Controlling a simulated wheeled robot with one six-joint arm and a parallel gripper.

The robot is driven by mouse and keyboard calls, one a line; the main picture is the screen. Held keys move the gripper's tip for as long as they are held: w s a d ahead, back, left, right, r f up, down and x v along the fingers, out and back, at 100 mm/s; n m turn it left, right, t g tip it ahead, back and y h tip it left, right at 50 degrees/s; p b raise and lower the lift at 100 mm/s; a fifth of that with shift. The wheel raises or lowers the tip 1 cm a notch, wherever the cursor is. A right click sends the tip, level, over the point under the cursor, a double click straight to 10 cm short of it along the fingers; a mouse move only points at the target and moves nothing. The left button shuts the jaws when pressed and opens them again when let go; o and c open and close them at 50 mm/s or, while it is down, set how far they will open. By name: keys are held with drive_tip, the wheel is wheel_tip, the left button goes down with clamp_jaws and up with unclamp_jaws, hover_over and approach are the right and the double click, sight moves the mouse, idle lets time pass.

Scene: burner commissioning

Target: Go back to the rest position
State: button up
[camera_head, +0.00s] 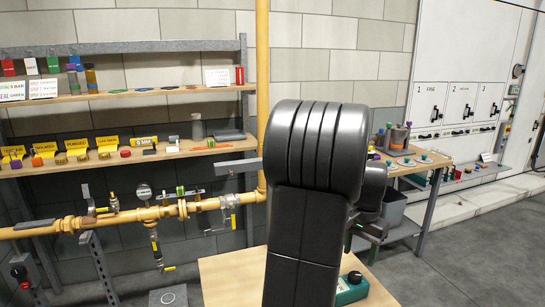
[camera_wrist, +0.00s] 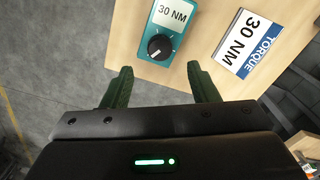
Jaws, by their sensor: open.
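My gripper (camera_wrist: 160,85) shows in the wrist view with its two green-black fingers spread wide and nothing between them. It is above the edge of a wooden table (camera_wrist: 120,40). A teal box (camera_wrist: 163,32) with a black dial and a "30 NM" label lies on that table ahead of the fingers, apart from them. In the head view my dark arm stands in the middle and hides most of the gripper, part of the wooden table (camera_head: 222,270) and the wall behind. The teal box (camera_head: 352,289) shows at the arm's lower right.
A "TORQUE 30 NM" card (camera_wrist: 250,44) lies right of the teal box. A yellow gas pipe (camera_head: 110,218) with valves and a gauge runs along the left wall under loaded shelves (camera_head: 130,95). A side bench (camera_head: 420,165) stands right, before white cabinets (camera_head: 455,100). Grey floor (camera_head: 470,255) is clear at right.

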sight(355, 274)
wheel_tip(355, 274, down, 7)
drive_tip(key=shift+s+f, duration=0.1)
drive_tip(key=shift+n, duration=0.3)
drive_tip(key=n, duration=1.4)
drive_tip(key=shift+n, duration=0.4)
drive_tip(key=n+b, duration=0.1)
drive_tip(key=n, duration=0.3)
drive_tip(key=shift+n, duration=0.4)
drive_tip(key=shift+a, duration=0.1)
